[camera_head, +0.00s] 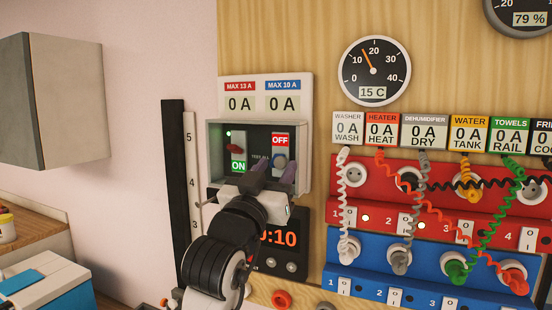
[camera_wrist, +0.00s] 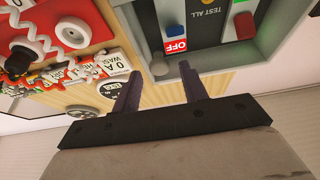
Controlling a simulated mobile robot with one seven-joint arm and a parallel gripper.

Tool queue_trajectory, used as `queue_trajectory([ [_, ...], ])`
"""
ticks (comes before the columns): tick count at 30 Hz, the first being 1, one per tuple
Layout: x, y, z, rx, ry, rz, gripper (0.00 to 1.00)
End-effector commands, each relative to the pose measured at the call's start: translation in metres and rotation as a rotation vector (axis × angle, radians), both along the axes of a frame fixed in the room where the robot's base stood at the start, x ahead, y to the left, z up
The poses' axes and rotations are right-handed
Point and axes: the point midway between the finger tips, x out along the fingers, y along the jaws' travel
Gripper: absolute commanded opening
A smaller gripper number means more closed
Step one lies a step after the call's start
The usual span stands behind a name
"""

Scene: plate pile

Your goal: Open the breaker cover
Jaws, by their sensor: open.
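The breaker box (camera_head: 212,150) is a grey frame on the wooden panel, below two 0 A readouts. Inside are a green ON switch (camera_head: 238,150) with a red lever and a red OFF switch (camera_head: 280,142) with a blue lever. The switches show clearly in both views; I cannot tell whether a clear cover lies over them. My gripper (camera_head: 274,174) is open and empty at the lower right of the box. In the wrist view, its dark fingers (camera_wrist: 160,68) reach toward the box rim (camera_wrist: 238,72), with one finger overlapping the rim; contact is unclear.
A 0:10 display (camera_head: 278,238) sits below the box, partly hidden by my arm. To the right are red (camera_head: 435,175) and blue (camera_head: 375,245) socket strips with coiled cords. A grey wall cabinet (camera_head: 65,100) hangs far left.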

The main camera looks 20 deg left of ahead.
Motion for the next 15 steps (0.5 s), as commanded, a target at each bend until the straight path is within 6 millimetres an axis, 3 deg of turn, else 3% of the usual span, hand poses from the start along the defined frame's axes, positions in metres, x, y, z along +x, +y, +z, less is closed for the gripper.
queue_trajectory([
  [12,0.0098,-0.0002,0.0038,0.001,-0.001,0.001,0.43],
  [15,0.0097,-0.0002,0.0038,0.001,-0.001,0.001,0.33],
])
